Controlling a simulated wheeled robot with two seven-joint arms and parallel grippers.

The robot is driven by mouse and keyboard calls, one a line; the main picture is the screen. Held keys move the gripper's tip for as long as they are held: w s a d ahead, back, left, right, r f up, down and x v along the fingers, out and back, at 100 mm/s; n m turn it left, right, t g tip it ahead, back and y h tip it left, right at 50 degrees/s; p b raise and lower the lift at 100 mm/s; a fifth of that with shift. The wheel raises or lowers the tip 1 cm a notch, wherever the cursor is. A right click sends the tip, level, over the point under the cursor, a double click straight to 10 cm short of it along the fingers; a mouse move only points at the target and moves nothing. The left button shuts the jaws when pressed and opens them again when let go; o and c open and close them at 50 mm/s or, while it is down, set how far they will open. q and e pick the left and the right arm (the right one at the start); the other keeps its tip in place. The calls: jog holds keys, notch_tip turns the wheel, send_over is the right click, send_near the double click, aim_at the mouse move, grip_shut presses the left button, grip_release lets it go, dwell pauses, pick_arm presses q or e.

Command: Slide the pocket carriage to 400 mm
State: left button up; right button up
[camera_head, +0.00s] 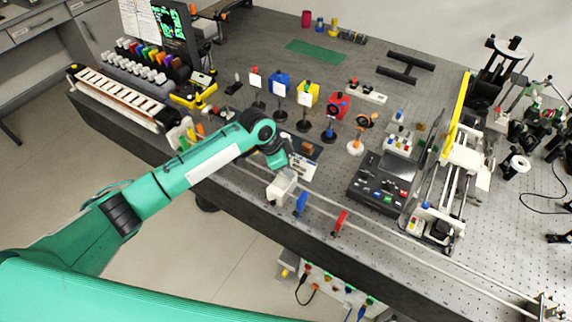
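A pale box-shaped carriage (281,187), which looks like the pocket carriage, sits on a long light rail (400,241) along the front edge of the bench. My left arm comes in from the left, and its gripper (281,168) is just above and behind the carriage. The fingers are small and partly hidden, so I cannot tell whether they touch the carriage or are open. A blue marker (301,203) and a red marker (340,222) stand farther right along the rail. Scale numbers are not readable. My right gripper is not in view.
A dark console (383,184) stands behind the rail. Several optics on posts, including a blue box (280,82) and a red box (337,106), stand farther back. A white slide frame (460,170) is at the right. The rail looks clear beyond the red marker.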

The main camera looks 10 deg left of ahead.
pick_arm(q)
jog(key=shift+a, duration=0.1)
jog(key=shift+a+r, duration=0.15)
jog(key=shift+r, duration=0.15)
jog(key=b+v, duration=0.4)
jog(key=v, duration=0.9)
